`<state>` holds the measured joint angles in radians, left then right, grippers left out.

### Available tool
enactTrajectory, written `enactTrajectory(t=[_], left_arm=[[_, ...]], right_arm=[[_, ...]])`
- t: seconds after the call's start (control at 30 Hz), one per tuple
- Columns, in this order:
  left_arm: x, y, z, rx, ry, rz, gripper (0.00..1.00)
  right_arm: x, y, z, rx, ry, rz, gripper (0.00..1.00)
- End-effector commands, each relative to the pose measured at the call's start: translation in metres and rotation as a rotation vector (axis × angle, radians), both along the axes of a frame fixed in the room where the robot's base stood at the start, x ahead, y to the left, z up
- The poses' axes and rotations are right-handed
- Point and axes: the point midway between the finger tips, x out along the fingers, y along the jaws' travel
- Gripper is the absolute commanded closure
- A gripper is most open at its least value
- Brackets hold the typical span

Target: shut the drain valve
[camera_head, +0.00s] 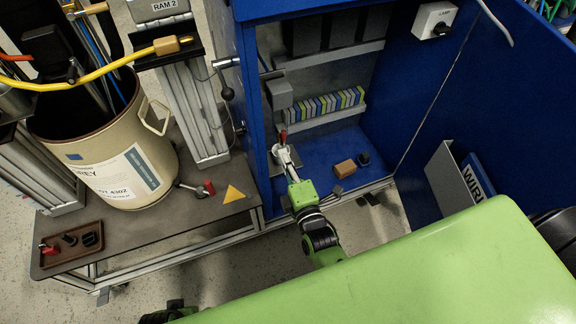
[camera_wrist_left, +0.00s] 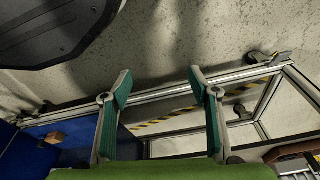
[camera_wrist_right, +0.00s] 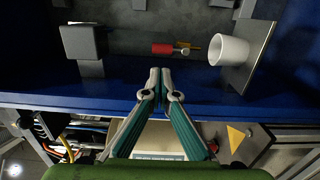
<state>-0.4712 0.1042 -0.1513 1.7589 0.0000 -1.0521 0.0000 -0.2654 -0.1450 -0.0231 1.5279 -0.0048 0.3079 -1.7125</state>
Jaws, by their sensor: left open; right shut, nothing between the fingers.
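A cream drum (camera_head: 120,150) stands on the bench at the left in the head view. A drain valve with a red-tipped lever (camera_head: 208,188) sticks out low on its right side; the lever's exact setting is too small to tell. My right gripper (camera_head: 282,148) is shut and empty at the blue cabinet opening, well to the right of the valve. In the right wrist view its closed fingertips (camera_wrist_right: 160,73) lie below a red handle with a brass-coloured part (camera_wrist_right: 163,48), apart from it in the picture. My left gripper (camera_wrist_left: 160,84) is open and empty above the floor and bench frame.
A white cup (camera_wrist_right: 230,50) shows in the right wrist view. A yellow triangle (camera_head: 233,194) lies right of the valve. A brown tray (camera_head: 72,262) sits front left.

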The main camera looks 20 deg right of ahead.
Motion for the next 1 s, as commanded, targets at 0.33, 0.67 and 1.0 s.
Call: enactTrajectory(t=[0.33,0.67,1.0], left_arm=[[0.008,0.0,0.026,-0.001,-0.015,0.003,0.45],[0.008,0.0,0.029,-0.001,-0.015,0.003,0.45],[0.005,0.0,0.017,0.0,-0.006,0.002,0.45]], right_arm=[[0.045,-0.001,-0.001,0.0,0.0,0.0,1.0],[0.048,-0.001,0.0,-0.001,0.001,0.0,1.0],[0.048,-0.003,0.002,0.042,0.001,0.0,1.0]])
